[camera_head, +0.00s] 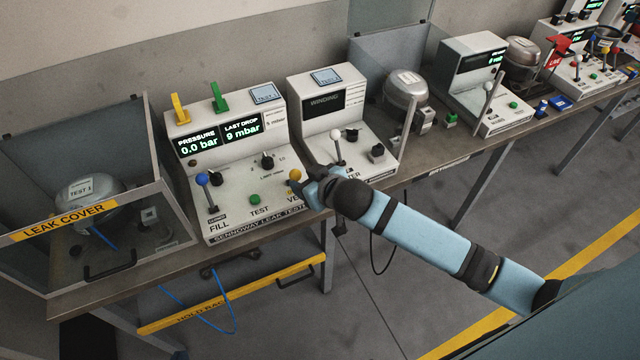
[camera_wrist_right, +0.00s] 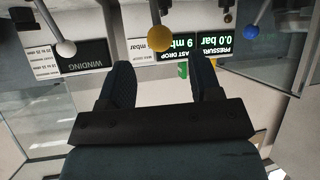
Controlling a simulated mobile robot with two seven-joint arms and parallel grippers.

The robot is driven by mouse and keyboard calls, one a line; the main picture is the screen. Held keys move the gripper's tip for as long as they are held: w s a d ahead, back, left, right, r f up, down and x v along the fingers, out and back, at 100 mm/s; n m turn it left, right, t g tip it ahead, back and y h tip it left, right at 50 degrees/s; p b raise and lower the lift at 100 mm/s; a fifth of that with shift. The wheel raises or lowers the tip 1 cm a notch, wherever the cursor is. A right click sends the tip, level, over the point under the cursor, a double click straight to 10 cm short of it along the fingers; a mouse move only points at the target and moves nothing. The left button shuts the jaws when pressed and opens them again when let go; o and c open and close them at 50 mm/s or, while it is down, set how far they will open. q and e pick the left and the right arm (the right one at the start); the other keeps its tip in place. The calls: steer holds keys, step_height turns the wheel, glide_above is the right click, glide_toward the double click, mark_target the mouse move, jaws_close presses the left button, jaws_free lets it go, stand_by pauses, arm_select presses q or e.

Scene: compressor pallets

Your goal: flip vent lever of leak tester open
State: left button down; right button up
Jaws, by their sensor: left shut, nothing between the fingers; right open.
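The white leak tester (camera_head: 232,172) stands on the bench at centre left, its displays reading 0.0 bar and 9 mbar. Its vent lever has a yellow ball (camera_head: 295,175), at the tester's right front, above a partly covered label. The yellow ball (camera_wrist_right: 159,38) also shows in the right wrist view. My right gripper (camera_head: 311,186) is close beside the ball, partly hiding the lever's base. Its fingers (camera_wrist_right: 162,74) are open and empty, with the ball just beyond and between the tips in that picture; contact cannot be told. My left gripper is not in view.
The blue-knobbed fill lever (camera_head: 201,180) and green test button (camera_head: 255,200) are on the same panel. The winding tester (camera_head: 340,120) with a white-knobbed lever (camera_head: 336,134) stands close on the right. The leak cover box (camera_head: 100,190) stands on the left.

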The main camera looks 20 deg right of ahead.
steer(key=v, duration=0.5)
steer(key=shift+s+r, duration=0.1)
steer(key=shift+s, duration=0.15)
steer(key=s+f+p, duration=0.2)
steer(key=s+f, duration=0.4)
steer(key=s, duration=0.3)
steer(key=s+f+m+p, duration=0.1)
steer(key=s+f+p, duration=0.1)
steer(key=s+f, duration=0.5)
steer(key=shift+s+d, duration=0.2)
steer(key=shift+s, duration=0.75)
